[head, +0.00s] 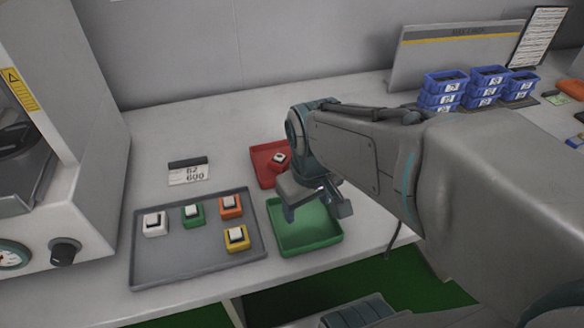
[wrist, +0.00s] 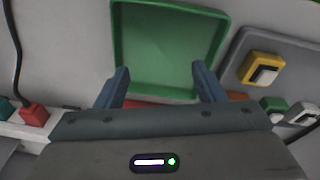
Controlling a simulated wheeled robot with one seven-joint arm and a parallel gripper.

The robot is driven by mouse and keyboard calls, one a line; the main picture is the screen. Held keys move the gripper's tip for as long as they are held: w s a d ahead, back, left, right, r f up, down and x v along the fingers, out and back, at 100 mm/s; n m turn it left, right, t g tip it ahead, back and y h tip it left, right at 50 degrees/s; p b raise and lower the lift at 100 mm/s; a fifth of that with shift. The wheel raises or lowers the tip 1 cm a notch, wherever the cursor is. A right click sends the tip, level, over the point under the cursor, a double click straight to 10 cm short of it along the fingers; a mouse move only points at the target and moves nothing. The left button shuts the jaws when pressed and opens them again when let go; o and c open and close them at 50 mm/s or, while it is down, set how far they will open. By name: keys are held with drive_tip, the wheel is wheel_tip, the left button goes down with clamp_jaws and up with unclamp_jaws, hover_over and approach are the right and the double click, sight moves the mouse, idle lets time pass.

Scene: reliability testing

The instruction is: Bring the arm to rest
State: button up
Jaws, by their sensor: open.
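My gripper (head: 316,208) is open and hangs above the green tray (head: 305,238) in the head view. In the wrist view my gripper (wrist: 162,88) shows its two blue fingers spread apart, with nothing between them but the green tray (wrist: 165,45) beyond. The green tray looks empty. My arm reaches in from the right of the head view, bent down at the wrist, and hides part of the bench behind it.
A grey tray (head: 185,270) holds white, green, orange and yellow switch blocks. A counter sign (head: 188,171), a machine (head: 70,150) and blue bins (head: 440,95) also stand on the bench.

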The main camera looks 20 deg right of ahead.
drive_tip(key=m, duration=0.1)
drive_tip(key=s+f+m, duration=0.1)
drive_tip(key=shift+s+d+m, duration=0.1)
drive_tip(key=shift+s+m, duration=0.15)
drive_tip(key=shift+m, duration=0.05)
wheel_tip(320, 180, up, 20)
drive_tip(key=t+p, duration=0.1)
drive_tip(key=p, duration=1.6)
drive_tip(key=shift+a+f, duration=0.25)
